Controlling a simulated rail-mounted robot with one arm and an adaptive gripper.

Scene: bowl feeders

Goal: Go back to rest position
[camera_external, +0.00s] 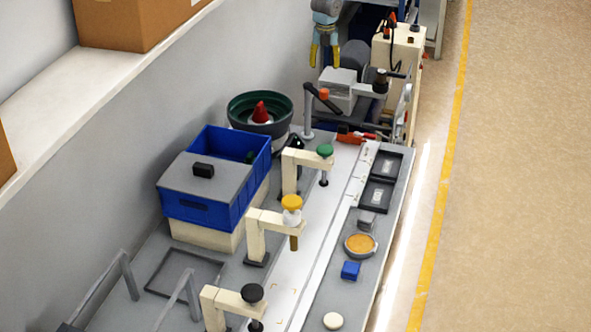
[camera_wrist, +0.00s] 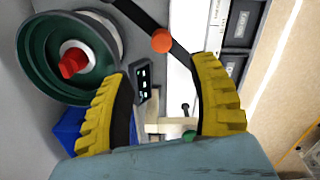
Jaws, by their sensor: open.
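My gripper (camera_external: 325,52) hangs at the top of the external view with its yellow fingers pointing down. It is open and empty, above and behind the far end of the workbench. In the wrist view my gripper (camera_wrist: 160,110) shows two yellow ribbed fingers spread wide, with nothing between them. The green bowl feeder (camera_external: 260,110) with a red cone in its centre stands below and to the front-left of my gripper. The same bowl feeder (camera_wrist: 68,58) shows at the upper left of the wrist view.
A blue bin (camera_external: 240,150) stands beside the feeder. Cream posts with green, yellow and black knobs (camera_external: 292,202) line the bench. A dark lever with an orange ball (camera_external: 323,94) rises near the feeder. Black trays (camera_external: 378,194) lie at right. The floor at right is clear.

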